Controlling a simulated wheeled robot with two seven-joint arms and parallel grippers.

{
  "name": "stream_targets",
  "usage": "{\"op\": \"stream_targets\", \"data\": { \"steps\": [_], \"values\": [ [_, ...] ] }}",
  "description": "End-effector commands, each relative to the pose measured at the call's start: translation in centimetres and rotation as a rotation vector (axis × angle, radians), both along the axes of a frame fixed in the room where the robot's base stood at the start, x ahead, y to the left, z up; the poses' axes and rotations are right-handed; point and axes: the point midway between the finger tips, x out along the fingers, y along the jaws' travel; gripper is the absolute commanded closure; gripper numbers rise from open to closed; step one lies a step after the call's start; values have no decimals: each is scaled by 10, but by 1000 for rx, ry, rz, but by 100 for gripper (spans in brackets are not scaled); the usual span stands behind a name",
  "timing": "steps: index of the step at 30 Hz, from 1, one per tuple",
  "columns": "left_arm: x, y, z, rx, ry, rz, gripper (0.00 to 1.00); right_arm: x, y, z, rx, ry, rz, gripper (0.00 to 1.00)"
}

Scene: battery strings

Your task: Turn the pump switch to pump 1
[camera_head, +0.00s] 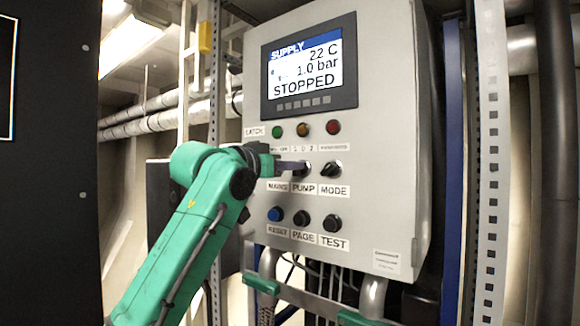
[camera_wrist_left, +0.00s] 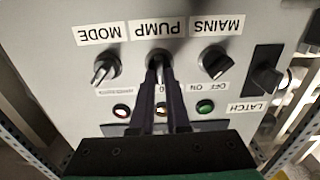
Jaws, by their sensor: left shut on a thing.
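The grey control box (camera_head: 385,120) carries the pump switch (camera_head: 307,170), a round black knob above the PUMP label and below the marks 1 0 2. My left gripper (camera_head: 298,167) comes in from the left and is shut on this knob. In the left wrist view, which is upside down, both fingers (camera_wrist_left: 161,72) reach the pump switch (camera_wrist_left: 158,57), one on each side. The fingers cover much of the knob and I cannot tell its pointer's position. The display (camera_head: 308,68) reads SUPPLY, 22 C, 1.0 bar, STOPPED. My right gripper is not in view.
The mode switch (camera_head: 331,169) is close right of the pump switch. The mains switch (camera_wrist_left: 215,63) and latch switch (camera_wrist_left: 265,80) show in the wrist view. Three buttons, including blue RESET (camera_head: 275,214), sit below. A perforated metal post (camera_head: 491,160) stands right of the box.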

Motion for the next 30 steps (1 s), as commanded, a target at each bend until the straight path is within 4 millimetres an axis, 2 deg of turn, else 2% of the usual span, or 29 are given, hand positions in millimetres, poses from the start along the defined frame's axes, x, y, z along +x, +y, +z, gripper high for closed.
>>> {"op": "stream_targets", "data": {
  "steps": [8, 30],
  "values": [
    [1, 1, 1, -111, 79, 0, 100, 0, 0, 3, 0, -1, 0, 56],
    [3, 5, 0, -563, 404, 1, 100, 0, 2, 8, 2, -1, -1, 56]
  ]
}}
